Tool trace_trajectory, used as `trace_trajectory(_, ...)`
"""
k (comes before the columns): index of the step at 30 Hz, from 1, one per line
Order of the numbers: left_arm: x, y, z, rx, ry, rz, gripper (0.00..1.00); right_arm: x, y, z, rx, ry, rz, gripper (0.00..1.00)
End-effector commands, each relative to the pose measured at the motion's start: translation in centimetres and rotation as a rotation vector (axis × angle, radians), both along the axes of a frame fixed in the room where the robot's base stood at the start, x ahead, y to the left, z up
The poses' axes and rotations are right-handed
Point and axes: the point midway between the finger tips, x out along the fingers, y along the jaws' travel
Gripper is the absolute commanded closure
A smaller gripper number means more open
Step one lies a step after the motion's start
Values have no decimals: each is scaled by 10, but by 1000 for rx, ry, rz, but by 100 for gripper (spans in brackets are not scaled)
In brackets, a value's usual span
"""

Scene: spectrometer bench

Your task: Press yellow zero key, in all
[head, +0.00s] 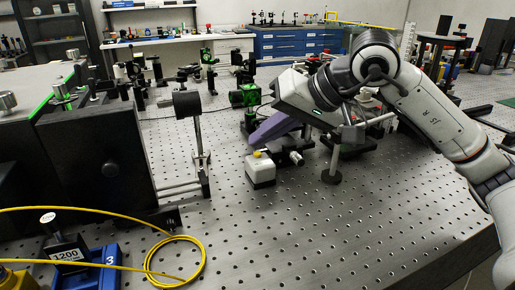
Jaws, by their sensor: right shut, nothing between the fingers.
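A small white box (261,172) stands on the perforated bench top near the middle of the head view. The yellow key (258,154) sits on its top and is partly in view. My right gripper (284,100) reaches in from the right, above and behind the box in the picture. Its pale housing shows clearly, but its fingertips are hard to make out; it is shut and empty. A purple piece (272,128) lies between the housing and the box; I cannot tell whether it touches the key. My left gripper is out of view.
Optical mounts and posts (331,172) crowd the area right of the box. A black post mount (188,104) and a large black housing (98,160) stand left. A yellow cable (175,238) loops at front left near a blue block (100,272).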

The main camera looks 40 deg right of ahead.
Motion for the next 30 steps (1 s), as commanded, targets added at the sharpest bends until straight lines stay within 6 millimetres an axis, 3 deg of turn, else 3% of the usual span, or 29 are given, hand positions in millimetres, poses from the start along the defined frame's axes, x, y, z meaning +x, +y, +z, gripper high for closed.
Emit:
trace_trajectory(12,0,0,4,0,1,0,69,0,0,5,1,-1,0,100)
trace_trajectory(26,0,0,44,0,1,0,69,0,0,50,1,-1,0,100)
trace_trajectory(30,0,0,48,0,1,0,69,0,0,54,1,0,0,100)
